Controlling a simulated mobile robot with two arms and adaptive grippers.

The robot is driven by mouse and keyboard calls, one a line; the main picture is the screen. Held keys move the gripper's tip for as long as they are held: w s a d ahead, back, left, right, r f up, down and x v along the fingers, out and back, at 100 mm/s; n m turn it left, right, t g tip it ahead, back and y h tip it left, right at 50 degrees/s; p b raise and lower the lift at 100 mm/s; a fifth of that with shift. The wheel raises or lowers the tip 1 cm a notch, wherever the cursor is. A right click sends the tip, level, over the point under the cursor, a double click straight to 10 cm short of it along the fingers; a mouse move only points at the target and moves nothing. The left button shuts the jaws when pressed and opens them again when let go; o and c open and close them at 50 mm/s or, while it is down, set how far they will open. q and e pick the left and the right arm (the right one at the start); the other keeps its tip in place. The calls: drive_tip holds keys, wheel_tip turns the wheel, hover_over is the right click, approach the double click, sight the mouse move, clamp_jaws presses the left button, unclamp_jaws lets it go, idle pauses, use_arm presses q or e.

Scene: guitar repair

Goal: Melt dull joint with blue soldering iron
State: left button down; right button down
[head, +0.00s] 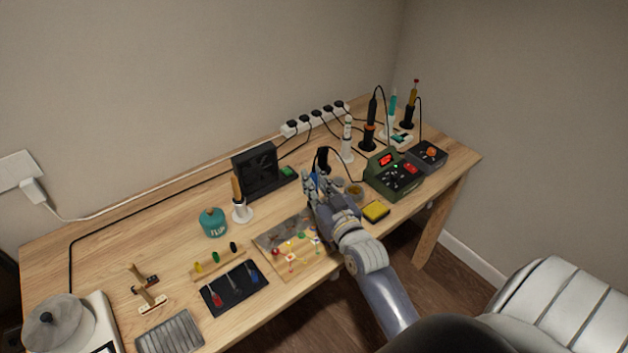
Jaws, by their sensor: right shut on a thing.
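The blue soldering iron (315,177) is mostly hidden by my right gripper (315,186); a small blue part shows between the fingers. A dark cable loops above the gripper toward the green station (393,176) with a red display. My right gripper is shut on the iron, just above the far right part of a circuit board (271,238). The board lies flat with several small coloured parts on it. I cannot tell which joint is dull, and the iron's tip is hidden. My left gripper is not in view.
A yellow sponge (376,211) lies right of my gripper. Other irons stand upright at the back right, near a power strip (315,119). A black fan (256,169) stands behind the board. A teal tin (213,223) and a black tray (234,288) are to the left.

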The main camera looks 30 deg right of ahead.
drive_tip(key=shift+f, duration=0.1)
idle(0.6)
drive_tip(key=shift+f, duration=0.35)
drive_tip(key=shift+f+b, duration=0.25)
drive_tip(key=shift+b, duration=0.05)
drive_tip(key=shift+p, duration=1.4)
idle(3.7)
wheel_tip(320, 180, up, 7)
drive_tip(key=p, duration=0.7)
drive_tip(key=shift+r, duration=0.1)
